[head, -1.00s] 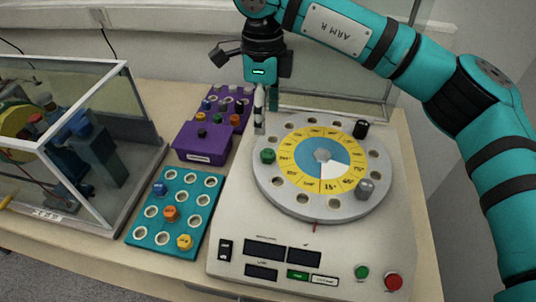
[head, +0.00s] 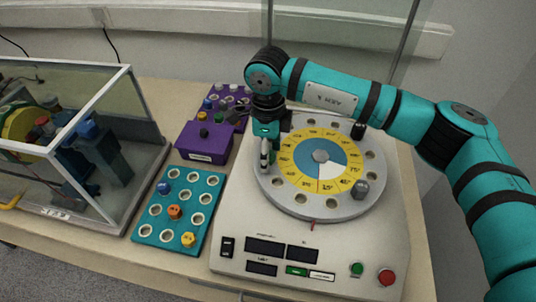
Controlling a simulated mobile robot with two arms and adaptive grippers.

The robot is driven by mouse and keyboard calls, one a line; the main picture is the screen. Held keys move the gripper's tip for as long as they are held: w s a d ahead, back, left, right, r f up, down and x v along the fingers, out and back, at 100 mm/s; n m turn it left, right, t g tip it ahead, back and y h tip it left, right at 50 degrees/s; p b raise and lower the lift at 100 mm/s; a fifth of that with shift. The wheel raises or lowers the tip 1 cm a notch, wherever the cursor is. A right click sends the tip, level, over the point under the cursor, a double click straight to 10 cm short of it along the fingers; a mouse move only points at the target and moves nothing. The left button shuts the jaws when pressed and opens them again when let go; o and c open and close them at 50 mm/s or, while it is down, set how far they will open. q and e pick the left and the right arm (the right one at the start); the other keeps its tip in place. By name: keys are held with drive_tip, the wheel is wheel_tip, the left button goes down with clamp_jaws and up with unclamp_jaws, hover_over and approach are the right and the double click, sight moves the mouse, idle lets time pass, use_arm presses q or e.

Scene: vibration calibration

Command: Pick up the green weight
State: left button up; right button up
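The round grey turntable (head: 320,207) has a yellow, blue and white dial in its middle and holes around its rim. My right gripper (head: 268,162) points down over the left rim, at the green weight's hole. The green weight (head: 273,157) is mostly hidden behind the fingers; only a little green shows. I cannot tell whether the fingers touch it or are closed. A grey weight (head: 361,189) and a black weight (head: 358,131) sit in other rim holes. My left gripper is not in view.
A teal rack (head: 150,238) with blue, orange and yellow weights stands left of the machine. Behind it are a purple box (head: 205,146) and a purple rack with small coloured weights. A glass-walled case (head: 133,130) stands at far left. Green and red buttons (head: 387,277) are in front.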

drive_tip(key=c, duration=0.9)
drive_tip(key=shift+o, duration=0.2)
drive_tip(key=shift+r, duration=0.1)
